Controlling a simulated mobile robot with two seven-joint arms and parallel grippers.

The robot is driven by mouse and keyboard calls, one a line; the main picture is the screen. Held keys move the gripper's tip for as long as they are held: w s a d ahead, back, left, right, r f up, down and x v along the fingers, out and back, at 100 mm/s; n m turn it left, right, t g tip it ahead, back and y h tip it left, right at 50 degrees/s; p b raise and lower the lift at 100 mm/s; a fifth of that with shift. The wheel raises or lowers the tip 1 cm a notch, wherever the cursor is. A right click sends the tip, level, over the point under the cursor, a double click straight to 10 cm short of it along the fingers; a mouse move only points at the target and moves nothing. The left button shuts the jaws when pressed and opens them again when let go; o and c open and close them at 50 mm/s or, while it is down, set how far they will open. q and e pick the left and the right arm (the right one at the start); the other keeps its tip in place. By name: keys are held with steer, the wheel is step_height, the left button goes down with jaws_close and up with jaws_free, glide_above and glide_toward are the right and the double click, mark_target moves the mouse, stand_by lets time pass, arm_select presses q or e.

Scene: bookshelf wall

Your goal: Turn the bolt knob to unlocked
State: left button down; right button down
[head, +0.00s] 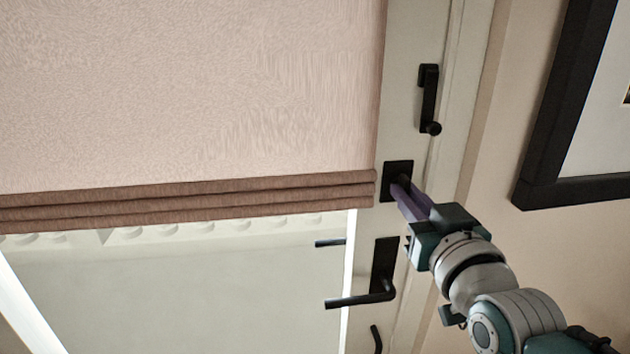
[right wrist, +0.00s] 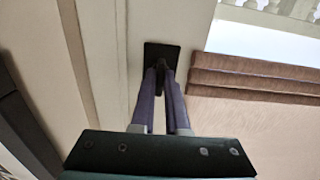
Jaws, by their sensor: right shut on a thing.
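The bolt knob (right wrist: 160,69) sits on a black square plate (head: 390,190) on the white door frame. The plate also shows in the right wrist view (right wrist: 150,54). My right gripper (head: 402,186) reaches up from the lower right, and its purple fingers are shut on the knob. In the right wrist view the fingers (right wrist: 161,72) come together at the knob and hide most of it, so its turn angle cannot be told. My left gripper is not in view.
A black lever handle (head: 362,298) is below the plate, left of my right arm. A black latch (head: 429,100) is above it. A brown folded blind (head: 190,195) covers the glass at left. A dark picture frame (head: 545,120) hangs at right.

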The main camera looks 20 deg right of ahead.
steer(key=c, duration=0.9)
jaws_free()
steer(key=v, duration=1)
steer(key=shift+w, duration=0.1)
